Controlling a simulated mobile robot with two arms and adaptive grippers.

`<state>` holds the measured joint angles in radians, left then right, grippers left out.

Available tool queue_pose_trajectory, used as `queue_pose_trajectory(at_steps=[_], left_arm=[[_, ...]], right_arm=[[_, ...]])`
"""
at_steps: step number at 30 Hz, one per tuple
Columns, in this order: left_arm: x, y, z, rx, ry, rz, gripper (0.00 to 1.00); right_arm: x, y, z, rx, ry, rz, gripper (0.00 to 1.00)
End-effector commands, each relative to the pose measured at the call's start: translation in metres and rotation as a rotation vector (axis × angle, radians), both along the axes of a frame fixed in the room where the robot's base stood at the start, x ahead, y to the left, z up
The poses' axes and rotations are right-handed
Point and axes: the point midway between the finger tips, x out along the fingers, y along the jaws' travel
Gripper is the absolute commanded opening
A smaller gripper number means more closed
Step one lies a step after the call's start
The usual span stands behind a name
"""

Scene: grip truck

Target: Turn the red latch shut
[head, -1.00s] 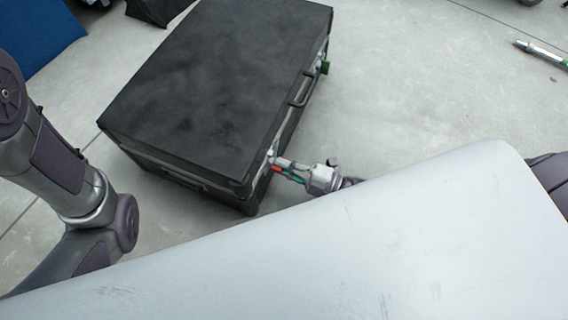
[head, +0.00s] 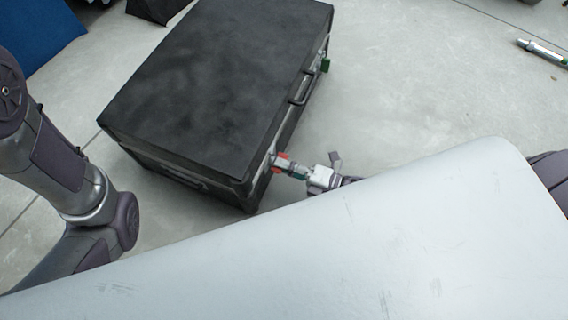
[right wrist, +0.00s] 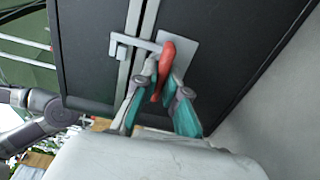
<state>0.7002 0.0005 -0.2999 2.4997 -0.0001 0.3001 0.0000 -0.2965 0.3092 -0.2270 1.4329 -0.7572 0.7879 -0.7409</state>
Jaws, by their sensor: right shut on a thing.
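The red latch (right wrist: 164,66) is on the front side of a black case (head: 215,85), close to its near right corner. In the right wrist view its red handle stands nearly upright between my fingers, and a grey metal arm (right wrist: 140,44) runs left from its top across the case's seam. The red handle also shows in the head view (head: 282,158). My right gripper (right wrist: 165,85) is shut on the red handle, with its fingers on either side. My left gripper is not in view; only my left arm shows at the left of the head view.
A green latch (head: 325,65) sits on the same case side, farther back, with a carrying handle (head: 300,90) between. A blue panel (head: 35,30) stands at the back left. A pen-like tool (head: 542,52) lies on the floor at right.

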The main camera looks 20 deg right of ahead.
Motion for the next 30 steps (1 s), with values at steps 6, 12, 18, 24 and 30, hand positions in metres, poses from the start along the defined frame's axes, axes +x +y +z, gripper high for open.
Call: queue_pose_trajectory(at_steps=[6,12,18,24,30], left_arm=[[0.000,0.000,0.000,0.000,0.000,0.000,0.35],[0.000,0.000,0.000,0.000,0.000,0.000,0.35],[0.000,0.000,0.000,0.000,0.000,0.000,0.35],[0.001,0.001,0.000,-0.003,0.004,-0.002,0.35],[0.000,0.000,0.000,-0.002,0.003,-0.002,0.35]], right_arm=[[0.000,-0.002,-0.001,-0.008,-0.002,-0.002,0.00],[0.000,-0.002,-0.001,-0.008,-0.002,-0.002,0.17],[0.000,-0.001,-0.001,-0.006,-0.002,-0.001,0.35],[0.000,-0.001,0.000,-0.005,-0.002,0.000,0.35],[-0.014,-0.015,-0.002,-0.006,0.001,-0.001,0.35]])
